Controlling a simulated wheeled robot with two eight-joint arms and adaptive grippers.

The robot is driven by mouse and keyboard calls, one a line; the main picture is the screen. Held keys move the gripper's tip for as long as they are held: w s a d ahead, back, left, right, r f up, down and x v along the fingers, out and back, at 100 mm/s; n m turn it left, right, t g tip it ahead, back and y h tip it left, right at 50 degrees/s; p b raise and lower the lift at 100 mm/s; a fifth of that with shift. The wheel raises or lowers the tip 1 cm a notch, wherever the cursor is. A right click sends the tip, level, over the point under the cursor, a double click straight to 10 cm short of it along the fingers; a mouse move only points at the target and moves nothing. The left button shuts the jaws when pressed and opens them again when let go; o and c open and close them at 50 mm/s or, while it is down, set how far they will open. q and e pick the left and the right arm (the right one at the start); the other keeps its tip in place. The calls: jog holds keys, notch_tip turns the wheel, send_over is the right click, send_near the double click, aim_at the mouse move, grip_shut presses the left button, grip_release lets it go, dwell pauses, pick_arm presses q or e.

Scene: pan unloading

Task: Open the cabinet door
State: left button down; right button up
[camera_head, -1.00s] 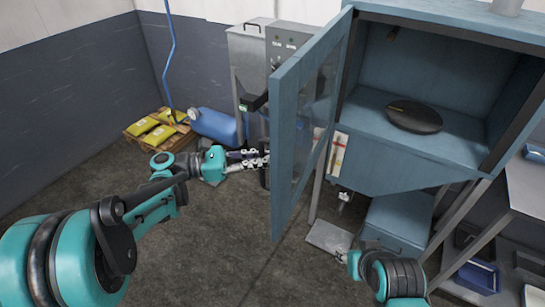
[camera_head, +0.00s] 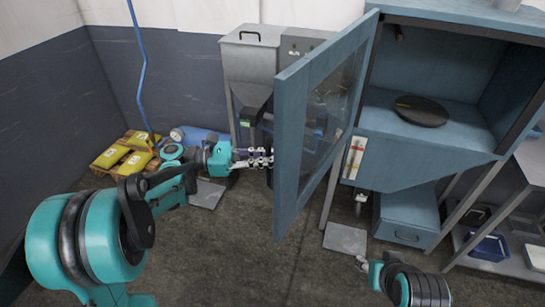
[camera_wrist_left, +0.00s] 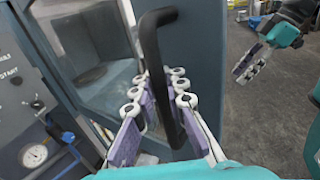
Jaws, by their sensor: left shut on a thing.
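The blue cabinet door (camera_head: 289,150), with a glass pane, stands swung open to the left of the cabinet (camera_head: 440,160). The cabinet interior is exposed, with a round dark pan (camera_head: 421,110) on its floor. My left gripper (camera_head: 262,158) is at the door's outer side.
A grey machine with a control panel (camera_head: 300,46) stands behind the door. A shelf (camera_head: 505,250) stands at the right.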

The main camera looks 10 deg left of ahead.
pick_arm(q)
jog(key=shift+a+f, duration=0.1)
jog(key=shift+a, duration=0.1)
pick_arm(e)
jog(key=shift+a, duration=0.2)
jog(key=shift+s, duration=0.1)
pick_arm(q)
jog(key=c, duration=1.5)
grip_release()
jog(key=shift+c, duration=0.2)
jog(key=shift+s, duration=0.1)
pick_arm(e)
jog(key=shift+s, duration=0.1)
pick_arm(q)
jog(key=shift+a, duration=0.1)
jog(key=v, duration=1.2)
